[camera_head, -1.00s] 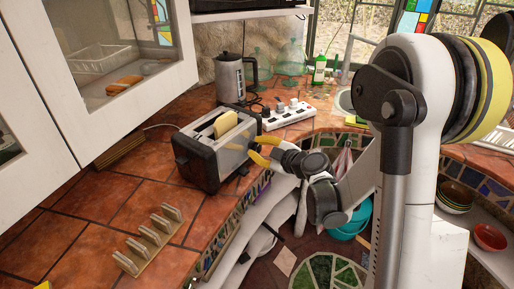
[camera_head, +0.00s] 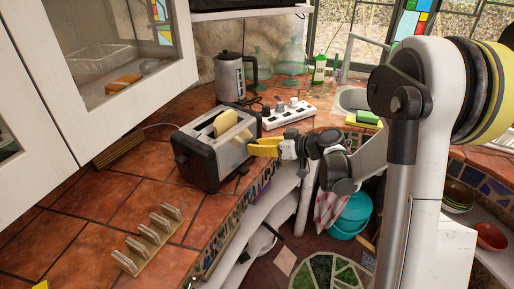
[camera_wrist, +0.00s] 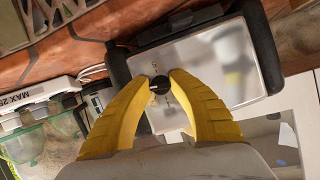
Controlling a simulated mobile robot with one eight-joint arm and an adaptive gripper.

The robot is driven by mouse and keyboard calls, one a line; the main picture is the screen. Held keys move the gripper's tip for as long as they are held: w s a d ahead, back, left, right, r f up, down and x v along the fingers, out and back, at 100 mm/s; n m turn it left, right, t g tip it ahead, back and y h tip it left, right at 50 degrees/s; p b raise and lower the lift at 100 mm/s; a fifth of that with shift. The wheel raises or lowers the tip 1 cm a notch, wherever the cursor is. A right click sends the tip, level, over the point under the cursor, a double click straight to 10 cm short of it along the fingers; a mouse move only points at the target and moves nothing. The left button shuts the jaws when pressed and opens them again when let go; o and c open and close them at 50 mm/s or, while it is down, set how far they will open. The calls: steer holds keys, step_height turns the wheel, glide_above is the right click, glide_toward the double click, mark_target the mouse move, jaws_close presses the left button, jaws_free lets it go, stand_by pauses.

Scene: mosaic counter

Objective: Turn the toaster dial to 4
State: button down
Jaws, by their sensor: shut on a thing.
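The toaster (camera_head: 205,167) stands on the tiled counter near its front edge, silver with black ends. A slice of bread (camera_head: 225,124) sticks out of its top slot. In the wrist view, the small round black dial (camera_wrist: 160,85) sits on the shiny panel, between my two fingertips. My gripper is shut on the dial, one fingertip on either side. A pale mark shows on the dial, but I cannot read its setting or any numbers.
A white power strip (camera_head: 289,115) and a steel kettle (camera_head: 230,78) stand behind the toaster. A wooden rack (camera_head: 150,244) lies in front of it. White cabinets (camera_head: 95,75) overhang the counter at left. A teal bucket (camera_head: 351,215) stands below at right.

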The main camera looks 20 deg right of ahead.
steer(key=shift+m+g+y+b, duration=0.5)
steer(key=shift+m+y, duration=0.3)
steer(key=shift+m, duration=0.4)
steer(key=shift+m+g+y+b, duration=0.4)
steer(key=shift+m+y, duration=0.3)
steer(key=shift+m, duration=0.5)
steer(key=c, duration=1.2)
jaws_free()
steer(key=v, duration=1.2)
steer(key=shift+s, duration=0.1)
